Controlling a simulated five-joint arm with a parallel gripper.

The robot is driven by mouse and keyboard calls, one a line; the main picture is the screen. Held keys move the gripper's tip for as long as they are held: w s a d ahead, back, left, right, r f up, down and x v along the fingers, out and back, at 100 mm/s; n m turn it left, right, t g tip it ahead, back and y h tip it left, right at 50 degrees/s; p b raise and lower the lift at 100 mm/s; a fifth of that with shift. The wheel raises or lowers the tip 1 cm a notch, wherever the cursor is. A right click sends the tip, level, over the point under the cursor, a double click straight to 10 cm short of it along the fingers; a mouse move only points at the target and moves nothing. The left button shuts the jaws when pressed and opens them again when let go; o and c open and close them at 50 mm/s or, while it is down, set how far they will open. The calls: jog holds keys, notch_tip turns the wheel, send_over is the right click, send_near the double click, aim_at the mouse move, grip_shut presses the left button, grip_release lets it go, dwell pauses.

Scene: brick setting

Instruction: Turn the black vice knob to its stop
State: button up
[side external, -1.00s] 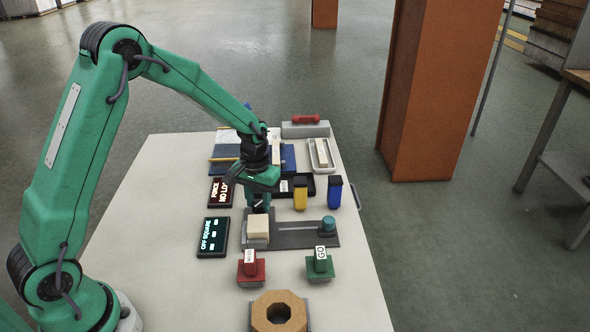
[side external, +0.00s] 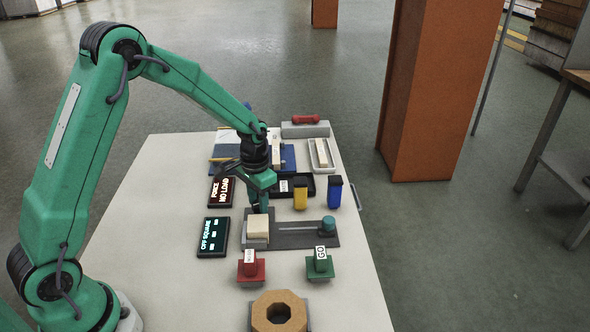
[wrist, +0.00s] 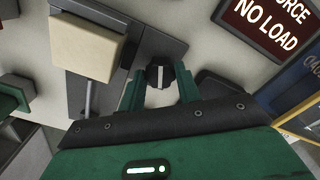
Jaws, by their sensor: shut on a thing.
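The black vice knob (wrist: 157,74) shows in the wrist view with a pale line across its face, pointing nearly straight up in the picture. My gripper (wrist: 159,90) is shut on it, with one green finger on each side. In the side view my gripper (side external: 259,207) reaches down behind the vice and hides the knob. The grey vice (side external: 297,241) holds a pale block (side external: 258,226) at its left end. The pale block (wrist: 86,46) also shows in the wrist view.
One display (side external: 222,191) reads "FORCE NO LOAD" and another (side external: 213,237) reads "OFF SQUARE".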

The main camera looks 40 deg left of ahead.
jog(key=o, duration=1)
jog(key=shift+c, duration=0.2)
jog(key=shift+n, duration=0.5)
